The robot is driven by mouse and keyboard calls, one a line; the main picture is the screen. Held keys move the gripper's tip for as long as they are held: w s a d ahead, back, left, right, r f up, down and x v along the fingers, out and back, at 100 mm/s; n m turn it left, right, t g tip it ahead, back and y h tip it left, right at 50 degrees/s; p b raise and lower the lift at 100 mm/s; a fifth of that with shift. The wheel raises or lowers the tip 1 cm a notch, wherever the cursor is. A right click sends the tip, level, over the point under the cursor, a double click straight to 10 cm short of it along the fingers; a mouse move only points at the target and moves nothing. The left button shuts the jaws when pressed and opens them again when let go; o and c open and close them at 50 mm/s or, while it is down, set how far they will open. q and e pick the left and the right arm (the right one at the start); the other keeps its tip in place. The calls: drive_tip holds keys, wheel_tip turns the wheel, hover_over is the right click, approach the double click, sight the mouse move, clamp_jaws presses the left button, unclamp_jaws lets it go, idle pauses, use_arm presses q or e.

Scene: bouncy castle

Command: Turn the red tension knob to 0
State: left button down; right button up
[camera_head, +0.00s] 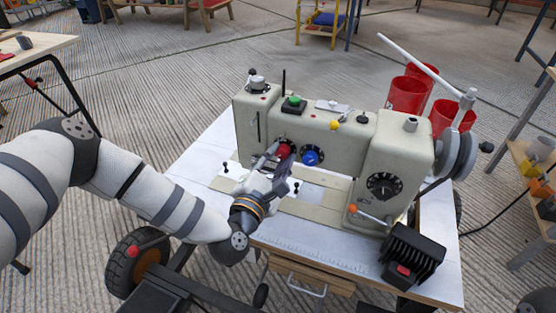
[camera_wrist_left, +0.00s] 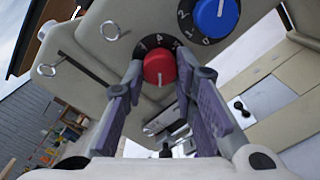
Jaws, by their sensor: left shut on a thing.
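The red tension knob (camera_head: 284,150) sits on the front of a cream sewing machine (camera_head: 340,136). In the left wrist view the red knob (camera_wrist_left: 159,67) has a black dial with white figures behind it; part of the dial is hidden by the fingers. My left gripper (camera_head: 278,160) is at the knob, and in the left wrist view its two purple-padded fingers (camera_wrist_left: 160,84) are on either side of the knob, shut on it. A blue knob (camera_head: 311,156) is just to the right; it also shows in the left wrist view (camera_wrist_left: 215,16). My right gripper is not in view.
The machine stands on a white table (camera_head: 206,152). A black foot-like box (camera_head: 412,254) with a red switch lies at the table's front right. A black dial (camera_head: 383,186) is on the machine's right part.

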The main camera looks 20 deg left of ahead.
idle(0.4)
use_arm(q)
drive_tip(key=c, duration=1.3)
unclamp_jaws()
drive_tip(key=shift+s, duration=0.1)
drive_tip(key=s, duration=1.2)
drive_tip(key=shift+a, duration=0.15)
